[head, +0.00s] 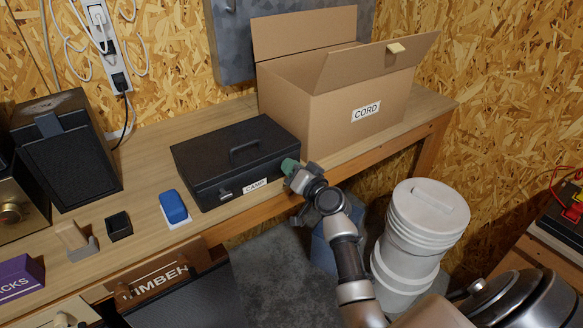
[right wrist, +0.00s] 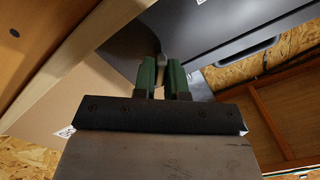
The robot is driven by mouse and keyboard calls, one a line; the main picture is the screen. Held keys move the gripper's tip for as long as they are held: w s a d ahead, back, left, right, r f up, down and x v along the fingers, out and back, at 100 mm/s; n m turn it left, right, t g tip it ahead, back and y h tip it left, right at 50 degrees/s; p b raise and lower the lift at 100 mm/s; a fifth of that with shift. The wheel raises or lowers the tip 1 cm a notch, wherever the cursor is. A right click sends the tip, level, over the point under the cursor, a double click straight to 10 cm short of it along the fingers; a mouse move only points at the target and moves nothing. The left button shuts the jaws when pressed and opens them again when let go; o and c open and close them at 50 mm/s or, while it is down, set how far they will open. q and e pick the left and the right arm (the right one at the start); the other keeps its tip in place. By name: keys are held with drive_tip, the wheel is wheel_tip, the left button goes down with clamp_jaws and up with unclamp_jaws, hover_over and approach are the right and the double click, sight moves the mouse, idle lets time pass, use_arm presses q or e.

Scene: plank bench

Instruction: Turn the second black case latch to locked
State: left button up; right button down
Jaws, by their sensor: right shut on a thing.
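The black case (head: 235,150), labelled CAMP, lies closed on the bench with its handle on the lid. One metal latch (head: 225,195) shows on its front face, left of the label. My right gripper (head: 290,166) is at the right end of the case's front. In the right wrist view its green fingers (right wrist: 160,78) are shut on a small light-grey piece, the second latch (right wrist: 159,64), beside the dark case (right wrist: 215,25). The fingers hide most of this latch, so its turn cannot be read. My left gripper is out of view.
An open cardboard box (head: 345,105) labelled CORD stands just behind and right of the case. A blue block (head: 173,206) and a small black box (head: 119,225) sit to its left. A white bucket (head: 425,215) stands beside my right arm, below the bench edge.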

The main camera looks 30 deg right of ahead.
drive_tip(key=shift+d+f+m+p, duration=0.1)
drive_tip(key=shift+m+p, duration=0.85)
drive_tip(key=shift+m, duration=4.05)
drive_tip(key=c, duration=1.2)
unclamp_jaws()
drive_tip(key=shift+s+d+b, duration=0.15)
drive_tip(key=shift+s+b, duration=0.25)
drive_tip(key=shift+s, duration=2.3)
drive_tip(key=shift+s+d+b, duration=0.15)
drive_tip(key=shift+s+b, duration=0.25)
drive_tip(key=shift+s, duration=2.3)
